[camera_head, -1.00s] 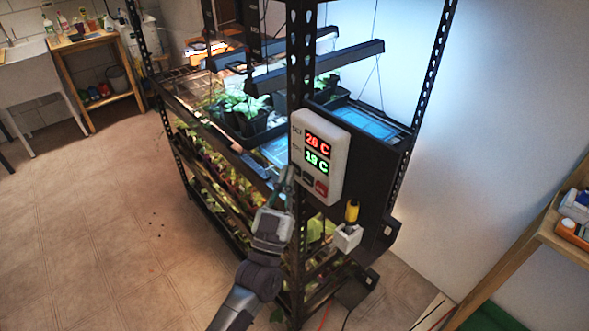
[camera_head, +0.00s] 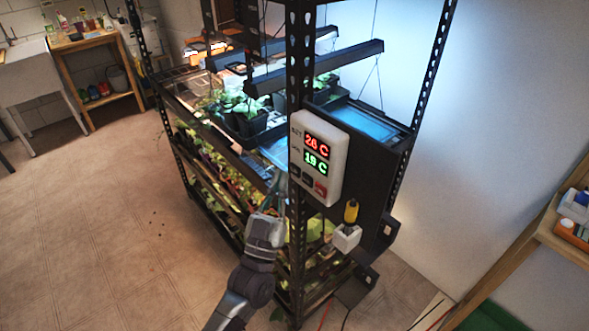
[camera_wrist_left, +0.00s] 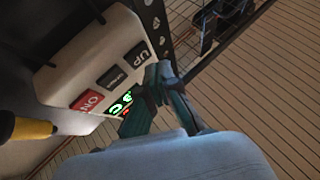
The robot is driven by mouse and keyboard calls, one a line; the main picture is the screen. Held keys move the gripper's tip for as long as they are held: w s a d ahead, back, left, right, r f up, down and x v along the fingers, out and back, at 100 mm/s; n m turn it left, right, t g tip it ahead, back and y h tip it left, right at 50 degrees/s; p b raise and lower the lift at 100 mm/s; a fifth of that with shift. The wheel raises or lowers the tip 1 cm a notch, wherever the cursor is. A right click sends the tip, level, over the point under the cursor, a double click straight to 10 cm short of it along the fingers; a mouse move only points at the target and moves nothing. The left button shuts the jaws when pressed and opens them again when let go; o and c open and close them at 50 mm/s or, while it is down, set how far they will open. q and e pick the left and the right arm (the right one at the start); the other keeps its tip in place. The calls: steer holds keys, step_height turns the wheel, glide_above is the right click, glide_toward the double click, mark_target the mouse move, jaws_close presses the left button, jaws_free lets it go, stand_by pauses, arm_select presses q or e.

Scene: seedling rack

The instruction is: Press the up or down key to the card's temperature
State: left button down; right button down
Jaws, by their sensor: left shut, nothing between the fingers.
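The white controller box (camera_head: 333,140) is fixed to the rack's front post. Its red display (camera_head: 317,146) appears to read 26 C and its green display (camera_head: 316,162) 19 C. In the left wrist view the UP key (camera_wrist_left: 138,54), a second dark key (camera_wrist_left: 112,76) and a red ON key (camera_wrist_left: 88,101) sit in a row. My left gripper (camera_head: 281,182) is shut and empty, just left of the keys. In the left wrist view its fingertips (camera_wrist_left: 158,84) are near the UP key; contact cannot be told. I cannot make out a card. My right gripper is not in view.
The black metal rack (camera_head: 299,60) carries seedling trays and lamps. A yellow-and-black tool (camera_head: 351,212) stands in a white holder (camera_head: 346,238) below the box. A wooden shelf (camera_head: 560,240) is at the right.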

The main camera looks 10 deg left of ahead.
arm_select(q)
steer(key=s+a, duration=0.1)
steer(key=s, duration=0.1)
steer(key=s+a+p, duration=0.1)
steer(key=a, duration=0.1)
steer(key=shift+s, duration=0.4)
stand_by(0.4)
